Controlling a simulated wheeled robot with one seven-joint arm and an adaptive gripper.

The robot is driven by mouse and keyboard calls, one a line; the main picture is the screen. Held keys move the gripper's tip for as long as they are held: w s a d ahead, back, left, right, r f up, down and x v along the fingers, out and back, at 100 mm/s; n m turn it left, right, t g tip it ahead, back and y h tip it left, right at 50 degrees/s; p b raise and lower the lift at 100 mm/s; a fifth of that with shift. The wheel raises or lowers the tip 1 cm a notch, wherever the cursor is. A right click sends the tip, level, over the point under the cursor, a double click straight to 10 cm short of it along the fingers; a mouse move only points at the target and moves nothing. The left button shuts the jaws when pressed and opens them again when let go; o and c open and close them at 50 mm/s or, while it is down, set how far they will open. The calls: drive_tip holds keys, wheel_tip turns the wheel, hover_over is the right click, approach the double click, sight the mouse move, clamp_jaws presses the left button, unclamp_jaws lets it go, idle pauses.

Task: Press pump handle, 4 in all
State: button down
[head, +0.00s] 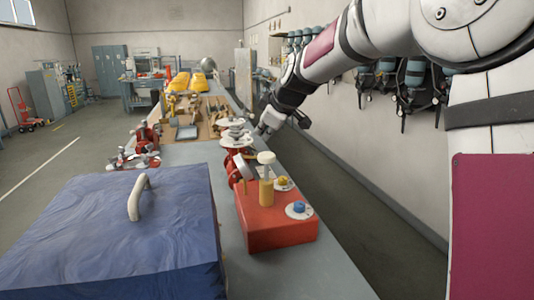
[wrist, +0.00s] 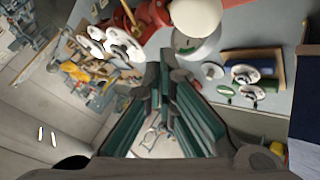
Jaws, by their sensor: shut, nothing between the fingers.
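A red box (head: 277,226) stands on the grey bench. An upright tan cylinder with a cream cap (head: 266,158) rises from it and looks like the pump handle. A blue knob and a yellow knob sit on pale discs on the box. My gripper (head: 263,128) is beyond the box, above the bench's right side, beside a stack of white discs (head: 235,135). It looks apart from the cap. In the wrist view my gripper (wrist: 158,72) is shut and empty. A large cream round thing (wrist: 194,16) shows past its tips; I cannot tell if it is the cap.
A blue case (head: 105,235) with a white handle (head: 138,197) fills the near left. Red valve parts (head: 146,137) and yellow items (head: 180,82) lie farther along the bench. Breathing gear (head: 413,80) hangs on the right wall. The floor between bench and wall is clear.

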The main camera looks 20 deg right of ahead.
drive_tip(key=shift+r+p, duration=0.3)
drive_tip(key=shift+r, duration=0.85)
